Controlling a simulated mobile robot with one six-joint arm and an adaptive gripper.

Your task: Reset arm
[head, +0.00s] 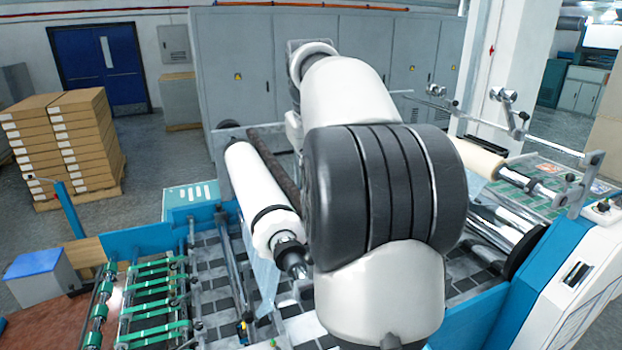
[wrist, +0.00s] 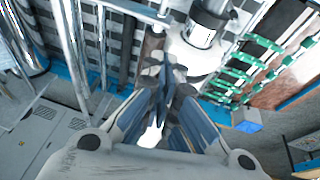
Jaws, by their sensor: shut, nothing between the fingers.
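My arm (head: 365,180) rises through the middle of the head view, its upper links bent up and away. My gripper is hidden in the head view. In the wrist view my gripper (wrist: 168,75) is shut, with its fingers together and nothing held. A white laminating roll (head: 255,190) on a metal shaft sits in the machine, left of my arm. The roll's white end (wrist: 197,52) shows in the wrist view just beyond and right of the fingertips; I cannot tell the distance between them.
A cream roll (head: 480,160) sits on the machine's right side, partly behind my arm. Green belts (head: 155,300) run at the lower left. Grey cabinets (head: 235,75) stand behind. Stacked cartons (head: 85,130) stand on a pallet at left. Open floor lies between cartons and machine.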

